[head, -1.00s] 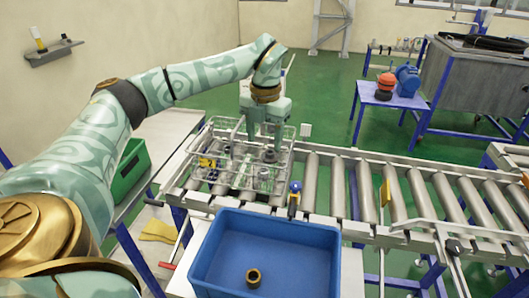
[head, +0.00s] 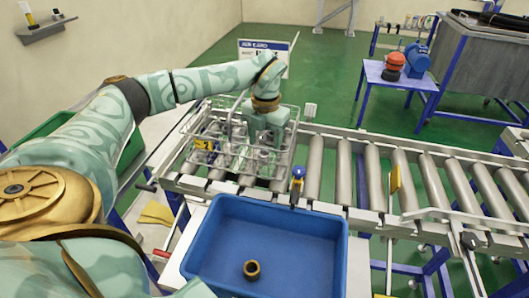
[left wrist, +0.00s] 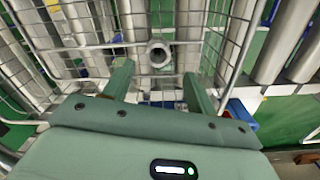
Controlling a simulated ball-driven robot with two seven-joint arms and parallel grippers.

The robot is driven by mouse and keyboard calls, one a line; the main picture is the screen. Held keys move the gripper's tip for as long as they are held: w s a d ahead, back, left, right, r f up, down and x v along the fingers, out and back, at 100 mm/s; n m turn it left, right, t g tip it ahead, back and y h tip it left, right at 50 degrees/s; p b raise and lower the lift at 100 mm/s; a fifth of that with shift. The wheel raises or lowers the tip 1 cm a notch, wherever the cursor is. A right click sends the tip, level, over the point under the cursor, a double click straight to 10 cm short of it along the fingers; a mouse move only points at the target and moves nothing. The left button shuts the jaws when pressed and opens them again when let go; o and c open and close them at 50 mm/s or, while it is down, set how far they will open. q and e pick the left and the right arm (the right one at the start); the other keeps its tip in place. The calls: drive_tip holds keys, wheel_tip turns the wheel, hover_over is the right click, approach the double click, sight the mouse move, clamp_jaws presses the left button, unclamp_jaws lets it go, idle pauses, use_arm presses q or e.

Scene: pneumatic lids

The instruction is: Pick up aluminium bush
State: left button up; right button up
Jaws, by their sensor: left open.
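The aluminium bush (left wrist: 159,52) is a grey ring in the wire basket (left wrist: 88,47), seen in the left wrist view with its round opening facing the camera. My left gripper (left wrist: 158,70) is open, with one finger on each side of the bush's line and the bush just beyond the fingertips. In the head view, my left gripper (head: 264,143) reaches down into the right part of the wire basket (head: 196,156) on the roller conveyor. The bush cannot be made out clearly there. My right gripper is not in view.
A blue bin (head: 207,250) in front of the conveyor (head: 340,170) holds a brass-coloured bush (head: 251,270). A small blue-and-yellow item (head: 297,180) stands at the conveyor's near edge beside the basket. The basket's wire walls surround my gripper. The rollers to the right are clear.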

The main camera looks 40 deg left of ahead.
use_arm(q)
drive_tip(key=f, duration=0.3)
drive_tip(key=f+b, duration=0.1)
drive_tip(key=f, duration=0.1)
drive_tip(key=shift+w+a, duration=0.3)
drive_tip(key=shift+a, duration=0.1)
drive_tip(key=c, duration=1.1)
drive_tip(key=shift+r, duration=0.15)
